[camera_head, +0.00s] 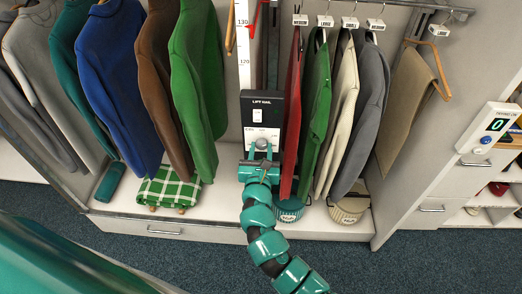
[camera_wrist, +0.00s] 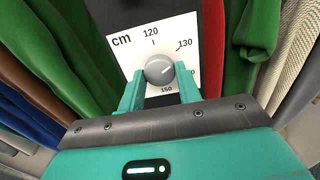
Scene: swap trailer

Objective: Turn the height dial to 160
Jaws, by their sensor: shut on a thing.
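The height dial is a round grey knob (camera_wrist: 159,70) on a white plate (camera_wrist: 190,32) marked "cm". In the wrist view I read 120 at the top, 130 at upper right and 150 below; the other marks are hidden or unclear. A light line on the knob seems to point up and right, roughly toward 130. In the head view the dial (camera_head: 261,143) sits low on the black "LIFT RAIL" box (camera_head: 262,106). My teal gripper (camera_wrist: 160,84) is shut on the knob, one finger on each side. It also shows in the head view (camera_head: 260,157).
Hanging garments crowd both sides: a green one (camera_head: 197,80) at left, a red one (camera_head: 290,115) close at right. A white height scale (camera_head: 243,50) stands above the box. Baskets (camera_head: 350,208) and a folded checked cloth (camera_head: 170,187) lie below. A counter (camera_head: 489,127) reads 0.

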